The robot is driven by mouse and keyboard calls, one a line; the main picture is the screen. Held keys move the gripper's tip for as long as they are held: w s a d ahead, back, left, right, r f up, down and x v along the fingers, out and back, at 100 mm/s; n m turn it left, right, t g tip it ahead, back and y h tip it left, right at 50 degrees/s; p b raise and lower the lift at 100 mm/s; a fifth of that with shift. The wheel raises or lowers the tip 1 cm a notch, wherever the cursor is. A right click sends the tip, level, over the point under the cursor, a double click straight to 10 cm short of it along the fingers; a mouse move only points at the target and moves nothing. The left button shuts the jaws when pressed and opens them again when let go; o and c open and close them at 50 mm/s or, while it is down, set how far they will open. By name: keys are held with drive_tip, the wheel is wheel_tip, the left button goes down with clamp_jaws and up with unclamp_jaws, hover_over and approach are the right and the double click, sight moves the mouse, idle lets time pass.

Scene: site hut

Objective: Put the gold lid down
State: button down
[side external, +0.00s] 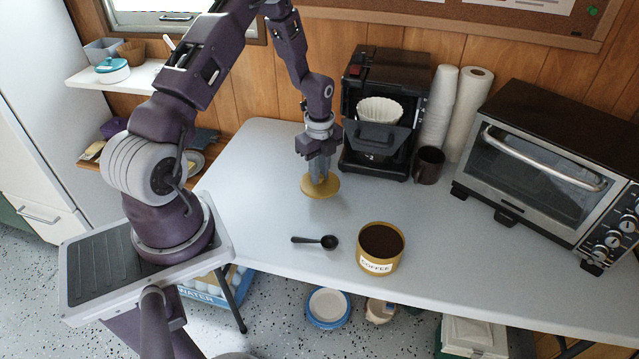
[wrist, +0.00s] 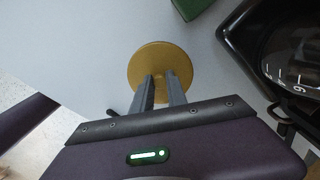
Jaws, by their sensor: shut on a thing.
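The gold lid (side external: 321,187) is a flat round disc at the middle of the white table, just in front of the coffee maker. My gripper (side external: 319,178) points down over it, shut on the lid's middle. The wrist view shows the lid (wrist: 160,62) beyond the two fingers of my gripper (wrist: 160,82); the part between the fingertips is hard to see. I cannot tell whether the lid touches the table or is slightly above it. The open gold coffee can (side external: 381,262), labelled COFFEE and full of dark grounds, stands near the front edge.
A black scoop (side external: 316,241) lies left of the can. The coffee maker (side external: 372,130) stands behind my gripper, with a dark mug (side external: 428,165) and stacked cups (side external: 437,108) beside it. A toaster oven (side external: 545,150) fills the right. The table (side external: 250,200) is clear left of the lid.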

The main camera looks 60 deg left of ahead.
drive_tip(key=shift+f, duration=1.95)
drive_tip(key=c, duration=1.3)
unclamp_jaws()
drive_tip(key=shift+f, duration=0.1)
wheel_tip(320, 180, up, 12)
drive_tip(key=shift+r, duration=0.15)
